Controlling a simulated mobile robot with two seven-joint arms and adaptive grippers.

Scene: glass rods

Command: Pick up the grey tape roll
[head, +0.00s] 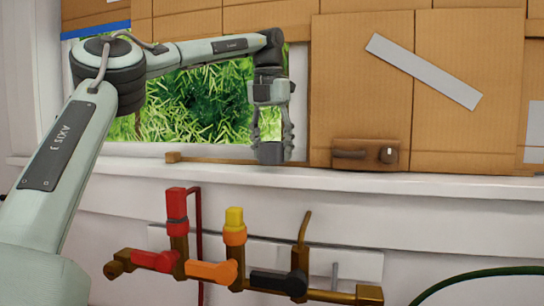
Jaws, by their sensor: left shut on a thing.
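My left gripper (271,143) points down in front of the window, with one finger on each side of a small dark grey thing. This looks like the grey tape roll (270,154), seen from the side, so its hole does not show. The gripper is shut on it. The roll is at the height of the window's lower edge, just above the white sill; I cannot tell whether it touches the sill. My right gripper is not in view.
Cardboard panels (360,100) with a grey tape strip (423,71) cover the wall at right. A brown block with a dark handle (366,154) is by the sill (400,183). Pipes with red, yellow, orange and black parts (200,270) stand below. A green hose (480,274) curves at lower right.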

